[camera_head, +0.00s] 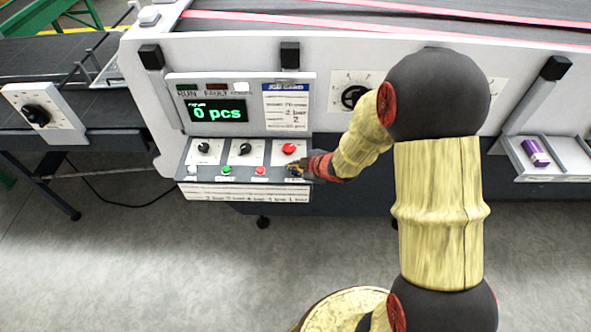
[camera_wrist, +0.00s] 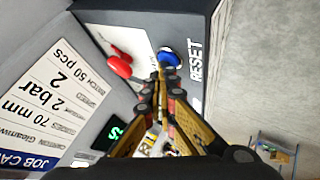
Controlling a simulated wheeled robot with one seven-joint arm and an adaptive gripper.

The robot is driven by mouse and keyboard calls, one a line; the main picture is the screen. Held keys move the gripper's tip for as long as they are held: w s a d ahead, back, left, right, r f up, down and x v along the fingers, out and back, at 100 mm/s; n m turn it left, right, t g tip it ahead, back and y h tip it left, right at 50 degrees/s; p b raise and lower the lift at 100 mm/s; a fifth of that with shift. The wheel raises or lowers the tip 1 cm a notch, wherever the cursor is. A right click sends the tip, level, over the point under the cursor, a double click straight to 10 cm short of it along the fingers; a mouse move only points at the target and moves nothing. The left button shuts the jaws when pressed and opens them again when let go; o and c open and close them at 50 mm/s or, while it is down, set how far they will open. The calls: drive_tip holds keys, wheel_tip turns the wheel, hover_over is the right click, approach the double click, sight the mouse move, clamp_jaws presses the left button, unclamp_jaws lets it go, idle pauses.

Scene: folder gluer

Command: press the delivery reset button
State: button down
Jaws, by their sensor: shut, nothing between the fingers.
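The blue reset button (camera_wrist: 170,58) sits on the control panel beside the printed word RESET in the wrist view. In the head view it is mostly hidden by my gripper (camera_head: 298,168) at the right end of the panel's lower button row. My gripper, also in the wrist view (camera_wrist: 168,72), is shut and empty. Its fingertips overlap the near edge of the blue button in the wrist view. I cannot tell whether they touch it. The panel's display (camera_head: 217,112) reads "0 pcs".
A red mushroom button (camera_head: 289,149) is close by, also in the wrist view (camera_wrist: 120,63). The lower row holds a red (camera_head: 260,170), a green (camera_head: 226,170) and a white button (camera_head: 192,170). Two black knobs sit above. A tray (camera_head: 560,167) with a purple item is at right.

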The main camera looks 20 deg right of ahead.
sight(294, 173)
drive_tip(key=shift+r+p, duration=0.75)
drive_tip(key=shift+r, duration=0.05)
wheel_tip(294, 173, up, 5)
drive_tip(key=p, duration=0.4)
drive_tip(key=shift+p, duration=0.35)
idle(0.6)
